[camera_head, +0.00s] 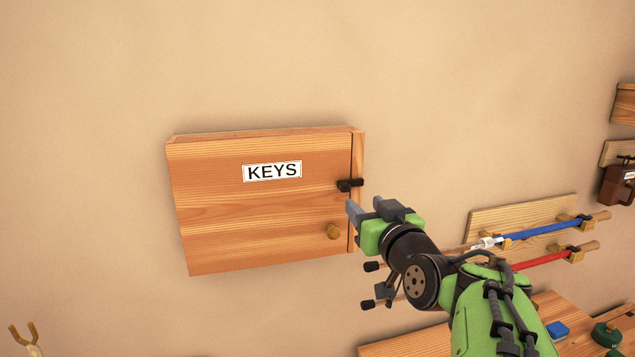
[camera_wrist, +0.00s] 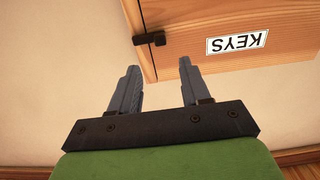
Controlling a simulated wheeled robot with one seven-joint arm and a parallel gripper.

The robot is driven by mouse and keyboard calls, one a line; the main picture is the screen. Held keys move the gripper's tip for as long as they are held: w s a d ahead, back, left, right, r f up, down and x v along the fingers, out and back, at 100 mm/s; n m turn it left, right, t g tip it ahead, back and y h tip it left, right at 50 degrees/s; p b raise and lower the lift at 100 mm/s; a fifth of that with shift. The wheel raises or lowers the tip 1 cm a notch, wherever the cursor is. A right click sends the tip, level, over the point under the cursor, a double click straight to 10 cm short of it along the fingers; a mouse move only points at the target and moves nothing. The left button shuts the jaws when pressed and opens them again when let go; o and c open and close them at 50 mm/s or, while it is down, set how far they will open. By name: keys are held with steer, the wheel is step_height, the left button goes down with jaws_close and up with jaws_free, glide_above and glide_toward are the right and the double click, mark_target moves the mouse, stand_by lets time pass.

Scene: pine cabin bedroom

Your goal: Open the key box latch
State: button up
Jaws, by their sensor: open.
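The wooden key box (camera_head: 225,215) with its KEYS label hangs on the wall, its door closed. The dark latch (camera_head: 350,185) lies level across the seam between the door and the right side frame. In the wrist view the open, empty fingers (camera_wrist: 160,80) point toward the box (camera_wrist: 200,40), seen upside down. The latch (camera_wrist: 149,39) lies beyond the fingertips, between their lines.
At right, a wooden rack (camera_head: 485,222) holds blue and red rods. A brown object (camera_head: 617,186) hangs at the far right edge. Below are a wooden surface (camera_head: 400,345) and a blue item (camera_head: 557,329). A forked peg (camera_head: 24,335) is at lower left. The wall above is clear.

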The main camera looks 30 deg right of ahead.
mark_target(346, 187)
steer(key=p+x, duration=0.2)
steer(key=x, duration=0.6)
steer(key=shift+w+r+p, duration=0.15)
steer(key=shift+w+p, duration=0.15)
steer(key=shift+w+d, duration=0.1)
steer(key=shift+w, duration=0.2)
steer(key=shift+s, duration=0.1)
steer(key=shift+c, duration=0.5)
jaws_close()
